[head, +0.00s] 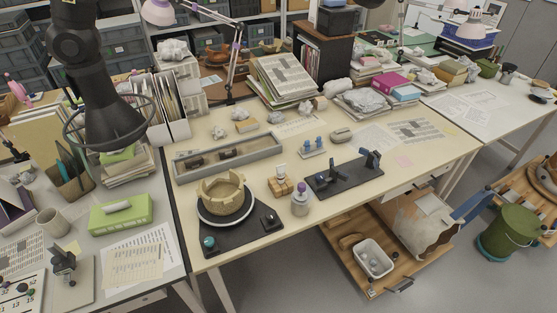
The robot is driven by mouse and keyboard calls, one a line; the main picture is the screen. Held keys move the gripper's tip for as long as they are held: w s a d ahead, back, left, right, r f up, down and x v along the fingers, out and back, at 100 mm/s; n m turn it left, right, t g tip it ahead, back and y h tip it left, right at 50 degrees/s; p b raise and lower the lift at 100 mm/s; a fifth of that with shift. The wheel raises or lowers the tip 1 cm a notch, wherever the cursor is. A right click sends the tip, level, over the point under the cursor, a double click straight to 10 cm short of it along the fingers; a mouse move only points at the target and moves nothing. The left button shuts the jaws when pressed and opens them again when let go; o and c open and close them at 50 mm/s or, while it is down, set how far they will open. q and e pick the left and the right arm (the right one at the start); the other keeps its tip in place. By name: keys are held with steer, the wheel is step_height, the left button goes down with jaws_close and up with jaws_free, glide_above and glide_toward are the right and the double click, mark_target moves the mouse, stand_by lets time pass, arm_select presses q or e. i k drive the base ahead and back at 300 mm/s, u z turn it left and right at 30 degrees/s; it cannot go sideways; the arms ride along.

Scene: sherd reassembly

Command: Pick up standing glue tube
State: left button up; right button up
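A small white upright piece (281,171), which looks like the standing glue tube, stands in or just behind a light wooden block (280,187) near the middle of the cream table; it is too small to be sure. A dark arm shows at the upper left, above the left-hand desk and far from the tube. No gripper fingers can be made out on it. My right gripper is not in view.
A tan broken pot (222,194) sits on a dark-based turntable left of the block. A black stand (343,180) lies to the right, and a long grey tray (228,157) behind. The table's front right is clear.

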mark_target(280, 169)
steer(key=u, duration=1.7)
steer(key=i, duration=0.7)
steer(key=z, duration=2.45)
